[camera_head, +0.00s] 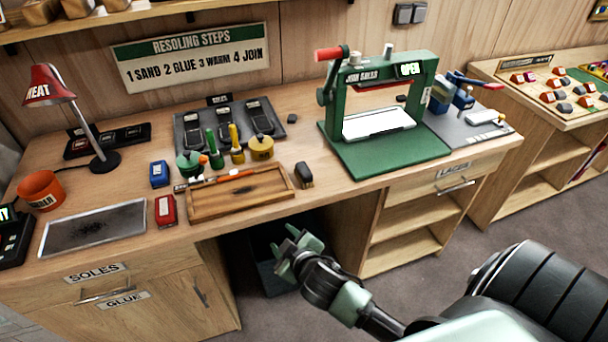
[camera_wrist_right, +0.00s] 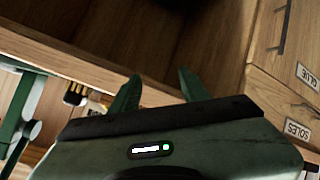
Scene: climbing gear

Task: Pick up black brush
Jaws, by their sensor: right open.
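The black brush (camera_head: 304,175) is a small dark block standing on the workbench, just right of the wooden tray (camera_head: 215,210). In the right wrist view, a small dark item with tan bristles (camera_wrist_right: 75,94) shows left of the fingers and looks like this brush. My right gripper (camera_head: 292,240) is open and empty, in front of the bench edge and lower in the picture than the brush, apart from it. Its two green fingers (camera_wrist_right: 157,84) stand apart in the wrist view. My left gripper is not in view.
A green press (camera_head: 375,158) stands on the bench right of the brush. A red block (camera_head: 165,210), glue pots (camera_head: 260,148) and a red lamp (camera_head: 50,85) are to the left. Below the bench top are an open knee space with a dark bin (camera_head: 270,268) and shelves.

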